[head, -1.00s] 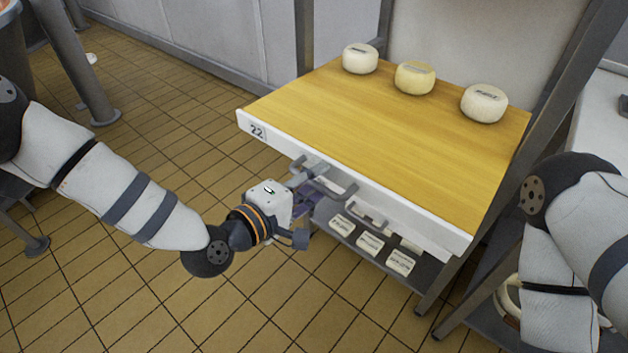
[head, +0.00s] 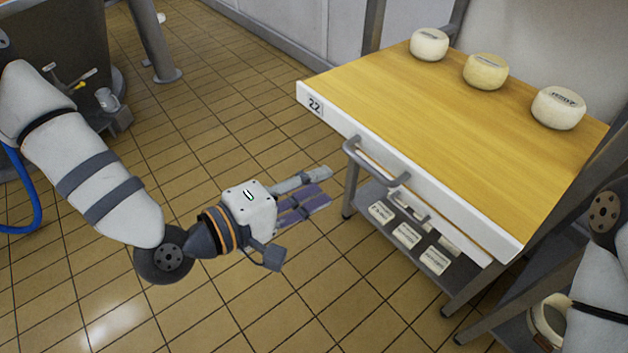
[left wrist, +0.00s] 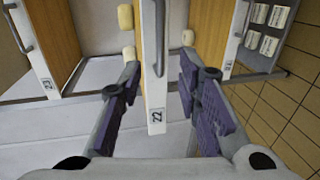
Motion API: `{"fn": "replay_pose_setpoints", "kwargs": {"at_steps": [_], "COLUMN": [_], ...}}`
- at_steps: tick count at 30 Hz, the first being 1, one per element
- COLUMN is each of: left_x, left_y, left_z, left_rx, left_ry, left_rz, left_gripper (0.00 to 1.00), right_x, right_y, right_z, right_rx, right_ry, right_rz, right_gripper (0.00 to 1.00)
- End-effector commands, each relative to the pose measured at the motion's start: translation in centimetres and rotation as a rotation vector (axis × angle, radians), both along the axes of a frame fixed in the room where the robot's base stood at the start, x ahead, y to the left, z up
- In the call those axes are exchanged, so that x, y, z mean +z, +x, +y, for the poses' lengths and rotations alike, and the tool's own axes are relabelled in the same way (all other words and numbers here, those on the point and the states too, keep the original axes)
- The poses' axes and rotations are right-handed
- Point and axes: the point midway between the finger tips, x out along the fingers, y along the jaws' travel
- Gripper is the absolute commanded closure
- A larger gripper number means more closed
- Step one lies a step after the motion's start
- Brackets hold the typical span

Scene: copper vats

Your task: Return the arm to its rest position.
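My left arm (head: 85,165) reaches in from the left of the head view. Its gripper (head: 322,187) hangs over the tiled floor, apart from the grey handle (head: 376,163) on the white front of the wooden worktop marked 22 (head: 440,110). In the left wrist view the fingers (left wrist: 157,82) stand wide apart with nothing held between them. The white front with its 22 label (left wrist: 155,115) and the handle (left wrist: 159,40) show beyond the gap. Part of my right arm (head: 600,300) shows at the right edge of the head view; its gripper is out of view.
Several round cheeses, including a yellowish one (head: 485,71), stand along the worktop's back. Labelled white blocks (head: 407,235) lie on a lower shelf. A large dark vat (head: 70,40) stands at upper left. The floor (head: 240,320) around my left gripper is clear.

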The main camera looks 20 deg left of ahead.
Motion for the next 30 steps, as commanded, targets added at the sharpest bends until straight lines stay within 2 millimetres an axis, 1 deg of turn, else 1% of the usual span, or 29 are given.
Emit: {"fn": "replay_pose_setpoints", "kwargs": {"at_steps": [5,7,8,11,12,13,14,15,17,18,19,21,22,24,25,30], "left_x": [-0.2,-1.7,-3.0,-9.1,-11.6,-13.3,-14.8,-16.3,-17.9,-18.4,-18.6,-18.8,-18.7,-18.6,-18.6,-18.6], "left_y": [-0.1,-1.2,-2.1,-7.7,-10.8,-13.3,-15.7,-18.9,-23.3,-25.8,-27.5,-30.5,-31.3,-32.7,-33.0,-33.3], "left_z": [-0.1,-0.4,-0.6,-0.7,-0.1,0.5,1.3,2.7,5.0,6.6,7.7,10.0,10.7,11.9,12.2,12.4], "left_rx": [-0.004,-0.029,-0.052,-0.185,-0.259,-0.318,-0.379,-0.462,-0.582,-0.656,-0.707,-0.804,-0.835,-0.883,-0.893,-0.904], "left_ry": [0.007,0.060,0.105,0.340,0.453,0.536,0.617,0.719,0.857,0.936,0.986,1.078,1.106,1.150,1.159,1.165], "left_rz": [0.006,0.046,0.080,0.247,0.325,0.381,0.436,0.508,0.601,0.656,0.693,0.761,0.783,0.818,0.827,0.836], "left_gripper": [0.69,0.69,0.69,0.69,0.69,0.69,0.69,0.69,0.69,0.69,0.69,0.69,0.69,0.69,0.69,0.69], "right_x": [0.0,0.2,0.3,1.0,1.3,1.5,1.8,2.0,2.4,2.6,2.8,3.0,3.1,3.1,3.1,3.1], "right_y": [0.0,0.2,0.3,1.0,1.3,1.5,1.7,2.0,2.4,2.6,2.7,3.0,3.0,3.1,3.1,3.0], "right_z": [0.0,0.0,0.0,0.0,0.0,0.0,0.0,0.0,0.0,0.0,0.0,0.0,0.0,0.0,0.0,0.0], "right_rx": [0.000,0.000,0.000,0.000,-0.001,-0.001,-0.002,-0.001,-0.002,-0.002,-0.002,-0.002,-0.002,-0.002,-0.002,-0.002], "right_ry": [0.000,0.000,0.001,0.001,0.000,0.000,0.000,0.000,0.000,0.000,0.000,0.001,0.000,0.000,0.000,0.001], "right_rz": [-0.001,-0.006,-0.011,-0.033,-0.043,-0.051,-0.059,-0.068,-0.082,-0.089,-0.094,-0.103,-0.106,-0.108,-0.108,-0.105], "right_gripper": [0.60,0.60,0.60,0.60,0.60,0.60,0.60,0.60,0.60,0.60,0.60,0.60,0.60,0.60,0.60,0.60]}}
